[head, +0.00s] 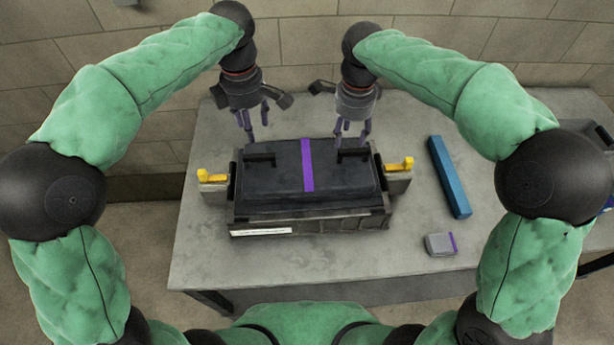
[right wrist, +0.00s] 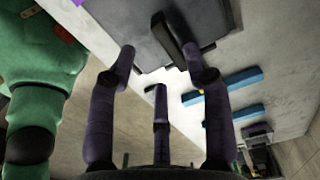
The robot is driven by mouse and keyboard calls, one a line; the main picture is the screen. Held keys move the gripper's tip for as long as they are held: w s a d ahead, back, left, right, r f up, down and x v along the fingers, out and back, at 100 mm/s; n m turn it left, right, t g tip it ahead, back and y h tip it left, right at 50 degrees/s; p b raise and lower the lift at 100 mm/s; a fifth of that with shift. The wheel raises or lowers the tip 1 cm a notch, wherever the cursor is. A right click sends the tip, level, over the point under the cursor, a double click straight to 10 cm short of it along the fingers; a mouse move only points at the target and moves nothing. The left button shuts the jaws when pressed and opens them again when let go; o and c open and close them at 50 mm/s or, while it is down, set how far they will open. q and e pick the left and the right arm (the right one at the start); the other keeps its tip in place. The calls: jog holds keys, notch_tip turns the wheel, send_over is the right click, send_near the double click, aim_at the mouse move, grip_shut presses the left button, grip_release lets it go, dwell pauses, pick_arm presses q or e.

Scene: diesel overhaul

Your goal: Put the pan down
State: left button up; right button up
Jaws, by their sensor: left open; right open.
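The pan (head: 340,180) is a dark, flat rectangular piece with a purple stripe across its middle and a black handle near each end. It sits on top of a dark block (head: 310,224) on the grey table, apparently level. My left gripper (head: 258,128) is open, above and behind the left handle (head: 260,160). My right gripper (head: 352,134) is open, close above the right handle (head: 354,155). In the right wrist view its spread fingers (right wrist: 165,75) have nothing between them, and the pan's handle (right wrist: 176,42) shows beyond them. Whether any finger touches a handle is unclear.
Yellow-topped clamps (head: 213,177) and (head: 397,165) flank the block. A long blue bar (head: 449,177) and a small grey box with a purple stripe (head: 440,244) lie on the right of the table (head: 205,250). A brick wall stands behind. The table's front left is clear.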

jog(key=shift+r, duration=1.95)
